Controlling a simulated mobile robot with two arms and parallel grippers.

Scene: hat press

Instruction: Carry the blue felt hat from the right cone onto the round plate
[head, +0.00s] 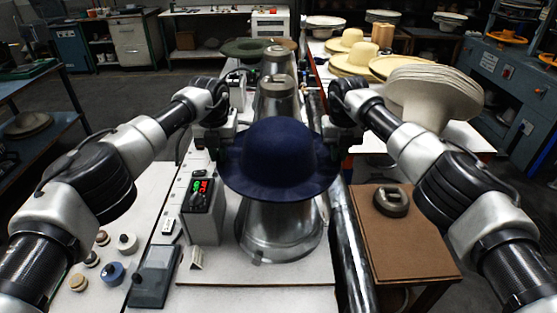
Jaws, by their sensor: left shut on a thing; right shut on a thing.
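The blue felt hat (279,150) is crown up in the middle of the head view, above the nearest metal cone (275,232). The hat hides the cone's top, so I cannot tell whether they touch. My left gripper (222,140) is shut on the left side of the brim, and my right gripper (336,142) is shut on the right side. The fingertips are partly hidden by the hat and too dark to see clearly. I cannot clearly make out which surface is the round plate.
More metal cones (277,101) stand behind the hat in line. A control box (203,208) with a lit display is left of the near cone. A brown board (412,238) with a dark block is at right. Straw hats (352,62) and stacked pale hats (433,95) lie beyond.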

